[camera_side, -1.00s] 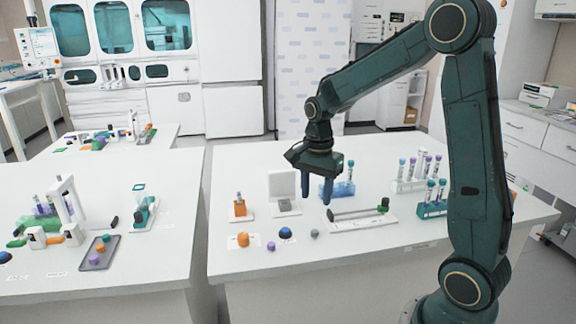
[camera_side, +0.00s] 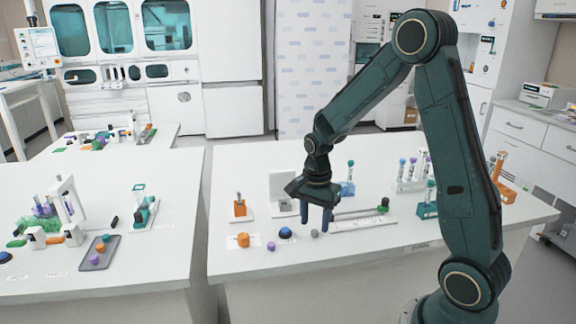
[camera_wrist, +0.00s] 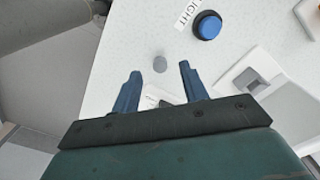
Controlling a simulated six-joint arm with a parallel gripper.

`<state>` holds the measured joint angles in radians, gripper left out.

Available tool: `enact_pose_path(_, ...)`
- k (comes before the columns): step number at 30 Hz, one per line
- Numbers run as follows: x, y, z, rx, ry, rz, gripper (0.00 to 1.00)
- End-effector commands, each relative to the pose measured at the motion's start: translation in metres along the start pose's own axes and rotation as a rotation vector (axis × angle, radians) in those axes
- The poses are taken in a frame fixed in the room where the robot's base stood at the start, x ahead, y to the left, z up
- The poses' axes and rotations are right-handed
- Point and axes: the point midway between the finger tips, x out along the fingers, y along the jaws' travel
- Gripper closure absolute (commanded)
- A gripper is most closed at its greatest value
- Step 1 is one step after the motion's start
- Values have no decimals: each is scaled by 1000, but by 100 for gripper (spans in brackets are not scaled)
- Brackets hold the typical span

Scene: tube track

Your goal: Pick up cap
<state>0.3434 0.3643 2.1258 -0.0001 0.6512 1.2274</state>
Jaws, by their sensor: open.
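A small grey cap (camera_side: 315,234) sits on the white table near its front. In the wrist view the grey cap (camera_wrist: 160,63) shows just beyond and between the fingertips, and nothing is held. My gripper (camera_side: 316,231) points down with its two blue fingers apart and empty, over the grey cap in the side view. How high the fingertips are above the table is hard to tell. An orange cap-like piece (camera_side: 243,240) and a small purple piece (camera_side: 271,246) lie further left on the table.
A blue dome button (camera_side: 285,232) is left of the grey cap; it also shows in the wrist view (camera_wrist: 207,26). A white track with a green knob (camera_side: 383,205) lies behind to the right. An orange tube holder (camera_side: 240,209) and several tube racks stand further back.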

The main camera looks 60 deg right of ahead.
Motion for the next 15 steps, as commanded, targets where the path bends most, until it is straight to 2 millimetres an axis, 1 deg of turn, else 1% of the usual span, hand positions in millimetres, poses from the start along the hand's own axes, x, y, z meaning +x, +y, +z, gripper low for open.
enact_pose_path(1,7,1,1,0,-2,5,56)
enact_pose_path(6,22,0,0,0,-1,2,56)
enact_pose_path(9,26,0,0,0,0,1,56)
enact_pose_path(15,26,0,0,0,0,0,56)
